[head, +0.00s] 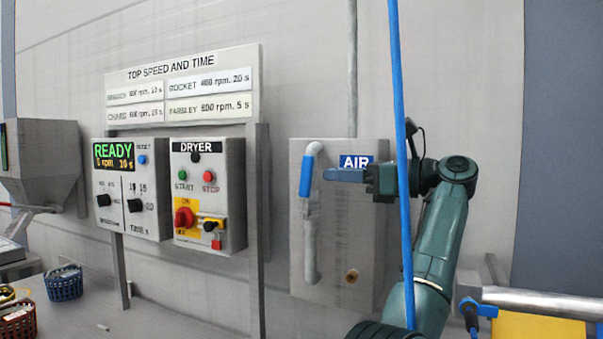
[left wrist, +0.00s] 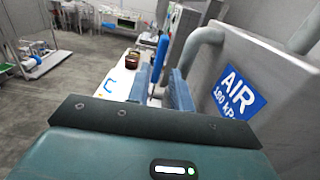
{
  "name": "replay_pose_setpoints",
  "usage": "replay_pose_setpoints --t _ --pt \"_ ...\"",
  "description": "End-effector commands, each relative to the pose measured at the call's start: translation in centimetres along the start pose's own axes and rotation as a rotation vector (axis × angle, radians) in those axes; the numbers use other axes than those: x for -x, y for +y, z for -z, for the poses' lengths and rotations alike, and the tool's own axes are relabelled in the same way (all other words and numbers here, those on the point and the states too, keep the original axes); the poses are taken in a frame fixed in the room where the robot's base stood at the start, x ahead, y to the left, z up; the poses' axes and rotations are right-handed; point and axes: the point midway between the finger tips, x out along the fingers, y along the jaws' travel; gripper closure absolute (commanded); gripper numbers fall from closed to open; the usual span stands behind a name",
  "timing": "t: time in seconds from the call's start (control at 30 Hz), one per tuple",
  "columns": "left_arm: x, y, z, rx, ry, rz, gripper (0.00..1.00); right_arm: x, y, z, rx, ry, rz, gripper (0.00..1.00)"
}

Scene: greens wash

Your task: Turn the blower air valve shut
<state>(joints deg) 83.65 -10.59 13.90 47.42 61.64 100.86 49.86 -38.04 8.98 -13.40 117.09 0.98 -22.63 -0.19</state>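The air valve's blue handle (head: 306,172) points up and down along a grey pipe (head: 311,240) on a grey wall panel (head: 350,240), left of the blue AIR sign (head: 356,161). My left gripper (head: 327,174) is level with the handle, just to its right, with its blue fingers pointing left at it. In the left wrist view the blue fingers (left wrist: 160,88) are apart, and the blue handle (left wrist: 161,56) shows in the gap between them. I cannot tell whether they touch it. My right gripper is not in view.
A blue hose (head: 399,120) hangs in front of my left arm. The dryer control box (head: 208,160) and a READY display panel (head: 128,165) stand left of the valve. A blue basket (head: 65,284) sits at the lower left. A silver cylinder (head: 545,302) is at the lower right.

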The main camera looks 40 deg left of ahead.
Motion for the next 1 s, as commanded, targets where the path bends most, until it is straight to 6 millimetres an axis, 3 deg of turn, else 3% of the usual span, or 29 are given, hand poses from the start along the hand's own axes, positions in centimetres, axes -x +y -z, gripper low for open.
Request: replay_pose_setpoints --t 0.2,0.4,0.83,1.0 --pt "-4.8 0.1 -0.2 0.001 -0.001 -0.004 0.78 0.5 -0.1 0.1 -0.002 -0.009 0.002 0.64" --pt "-7.7 0.0 -0.2 0.000 -0.001 -0.002 0.78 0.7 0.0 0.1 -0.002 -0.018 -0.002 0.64" --pt "-8.8 0.0 -0.1 0.000 -0.002 0.000 0.78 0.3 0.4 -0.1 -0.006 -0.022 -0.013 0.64" --pt "-8.8 0.0 -0.1 0.000 -0.002 0.000 0.90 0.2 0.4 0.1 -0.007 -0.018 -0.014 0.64"
